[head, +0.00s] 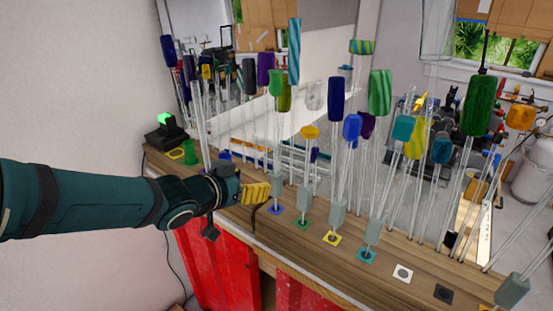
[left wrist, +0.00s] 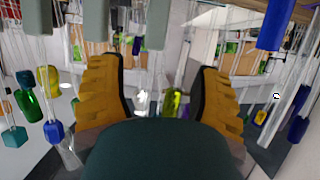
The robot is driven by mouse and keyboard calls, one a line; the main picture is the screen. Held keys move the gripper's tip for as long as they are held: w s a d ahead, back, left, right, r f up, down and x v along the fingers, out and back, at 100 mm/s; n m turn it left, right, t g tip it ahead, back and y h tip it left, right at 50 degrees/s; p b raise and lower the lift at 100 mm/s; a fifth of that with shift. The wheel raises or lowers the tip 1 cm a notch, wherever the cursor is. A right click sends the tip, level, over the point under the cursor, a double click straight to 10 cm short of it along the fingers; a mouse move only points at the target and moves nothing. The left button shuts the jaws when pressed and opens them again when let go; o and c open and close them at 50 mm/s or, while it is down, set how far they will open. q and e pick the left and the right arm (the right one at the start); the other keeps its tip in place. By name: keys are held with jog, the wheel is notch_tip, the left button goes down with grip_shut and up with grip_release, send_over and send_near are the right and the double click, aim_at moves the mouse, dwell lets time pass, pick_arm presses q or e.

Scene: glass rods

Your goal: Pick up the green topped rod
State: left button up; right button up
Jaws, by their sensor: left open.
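Several rods have green tops. A bright green top (head: 277,83) is on a clear rod standing near the left end of the bench, its lower part running down toward a grey block (head: 277,188) above a blue-marked square. A green-striped top (head: 380,92) is further right, and a dark green top (head: 479,105) stands tall at the right. My left gripper (head: 257,193) is open, low over the bench, just left of that grey block and well below the bright green top. In the left wrist view, its yellow fingers (left wrist: 158,95) are apart, with blurred rods beyond them.
The wooden bench (head: 395,256) carries coloured squares along its front edge and is crowded with thin rods with tops of many colours. A black device with a green light (head: 166,121) and a small green cup (head: 190,152) stand at the left end. Red cabinets (head: 215,262) are below.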

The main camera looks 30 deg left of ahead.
aim_at(272, 179)
pick_arm(q)
jog(key=b+x, duration=0.1)
jog(key=x, duration=0.3)
jog(key=shift+w+f, duration=0.15)
jog(key=shift+w, duration=0.05)
jog(key=shift+w+d+f+b, duration=0.2)
jog(key=shift+w+b, duration=0.15)
jog(key=shift+w, duration=0.1)
jog(key=b+x, duration=0.1)
jog(key=x, duration=0.3)
jog(key=shift+w+d, duration=0.15)
jog(key=shift+d, duration=0.1)
pick_arm(e)
notch_tip(272, 179, down, 4)
jog(key=shift+r, duration=0.1)
pick_arm(q)
grip_shut()
